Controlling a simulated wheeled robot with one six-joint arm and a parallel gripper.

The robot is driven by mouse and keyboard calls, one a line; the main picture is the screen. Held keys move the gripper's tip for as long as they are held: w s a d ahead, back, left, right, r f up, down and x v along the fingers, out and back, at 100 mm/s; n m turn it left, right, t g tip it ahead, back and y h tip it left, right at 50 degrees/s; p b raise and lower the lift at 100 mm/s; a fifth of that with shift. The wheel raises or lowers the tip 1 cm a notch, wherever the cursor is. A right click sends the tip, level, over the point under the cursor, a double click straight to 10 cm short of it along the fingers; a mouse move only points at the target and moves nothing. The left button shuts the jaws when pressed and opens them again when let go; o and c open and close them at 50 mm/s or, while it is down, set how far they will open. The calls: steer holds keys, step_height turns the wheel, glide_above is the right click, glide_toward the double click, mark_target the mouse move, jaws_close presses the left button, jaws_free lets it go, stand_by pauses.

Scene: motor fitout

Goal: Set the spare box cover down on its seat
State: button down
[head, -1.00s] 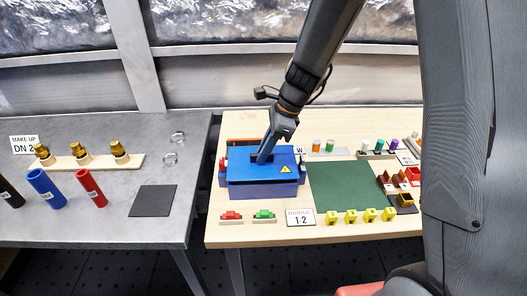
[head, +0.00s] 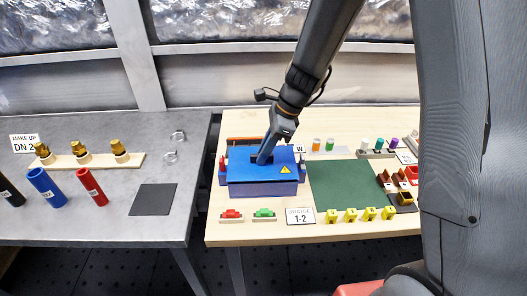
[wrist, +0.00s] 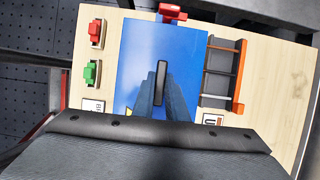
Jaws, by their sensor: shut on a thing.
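The blue box cover (head: 245,172), with a yellow warning triangle, lies on top of the dark blue box (head: 262,190) on the wooden table. It looks about level in the head view; I cannot tell whether a thin gap is left beneath it. My gripper (head: 263,160) points down at the middle of the cover and is shut on its dark handle. In the wrist view the cover (wrist: 135,50) fills the centre, with the handle (wrist: 161,75) between the fingers. The cover hides the inside of the box and its seat.
A red block (wrist: 172,13) and an orange-ended rack (wrist: 240,75) stand close beside the box. Red (head: 231,214) and green (head: 264,213) parts lie in front. A green mat (head: 345,188) to the right is clear. Yellow parts (head: 350,215) line the front edge.

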steer(key=shift+f, duration=0.45)
steer(key=c, duration=1.7)
jaws_free()
steer(key=shift+b+v, duration=0.85)
steer(key=shift+v, duration=3.1)
steer(key=s+d+n, duration=0.2)
steer(key=s+d+f+n+h, duration=0.1)
steer(key=s+d+n, duration=0.1)
steer(key=s+n, duration=0.1)
steer(key=s+d+f+n+h, duration=0.1)
steer(key=s+d+n, duration=0.1)
steer(key=n, duration=0.1)
steer(key=shift+s, duration=0.25)
steer(key=shift+s+d+f+n+t+h+b, duration=0.1)
steer(key=shift+s+d+f+n+t+h, duration=0.25)
steer(key=shift+s+d+n, duration=1.1)
steer(key=shift+s+d+f+n+t+h+b, duration=0.15)
steer(key=shift+s+d+n+h, duration=0.3)
steer(key=shift+s+n, duration=1.1)
steer(key=shift+s+d+f+n+t+h+b, duration=0.1)
steer(key=shift+s+d+f+n+h, duration=0.55)
steer(key=shift+n, duration=1.55)
